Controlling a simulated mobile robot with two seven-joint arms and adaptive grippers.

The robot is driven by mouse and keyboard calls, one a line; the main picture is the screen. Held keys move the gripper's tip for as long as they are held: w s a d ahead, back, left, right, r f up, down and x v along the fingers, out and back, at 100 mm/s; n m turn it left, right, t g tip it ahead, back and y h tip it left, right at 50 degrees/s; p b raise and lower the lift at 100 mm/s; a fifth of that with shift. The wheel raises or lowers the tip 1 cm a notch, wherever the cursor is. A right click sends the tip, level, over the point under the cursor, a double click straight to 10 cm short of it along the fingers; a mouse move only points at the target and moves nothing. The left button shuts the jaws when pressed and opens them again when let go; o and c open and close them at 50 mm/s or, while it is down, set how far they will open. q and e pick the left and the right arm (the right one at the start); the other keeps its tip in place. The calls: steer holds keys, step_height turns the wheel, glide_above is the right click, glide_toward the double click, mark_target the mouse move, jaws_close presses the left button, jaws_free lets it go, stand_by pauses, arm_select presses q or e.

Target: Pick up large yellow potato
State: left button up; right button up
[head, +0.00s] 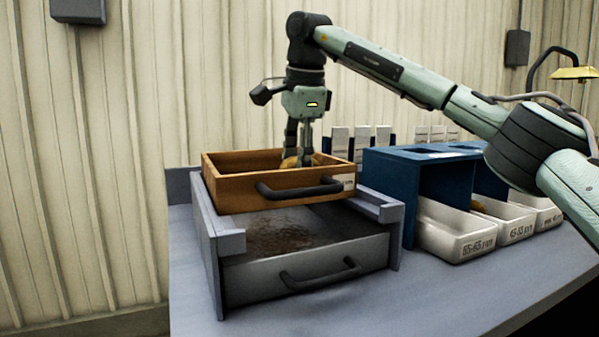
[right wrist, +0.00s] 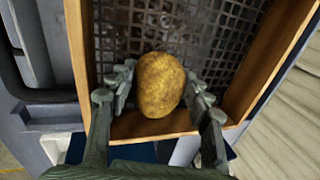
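A large yellow potato (right wrist: 160,85) lies on the dark mesh floor of a wooden tray (head: 240,188), near one wall. In the head view only a sliver of the potato (head: 289,162) shows beside the fingers. My right gripper (head: 299,155) points down into the tray from above. In the right wrist view its two fingers (right wrist: 161,92) stand on either side of the potato, open, with narrow gaps between the fingertips and its skin. The potato's underside is hidden. My left gripper is in neither view.
The wooden tray, with a black handle (head: 300,189), sits on a grey frame above a grey drawer (head: 310,270) holding brown soil. To the right stand a blue rack (head: 405,185) and white labelled bins (head: 460,240). The grey table's (head: 440,285) front right is clear.

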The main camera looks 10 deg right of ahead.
steer(key=c, duration=0.6)
steer(key=shift+c, duration=0.2)
steer(key=shift+r, duration=0.1)
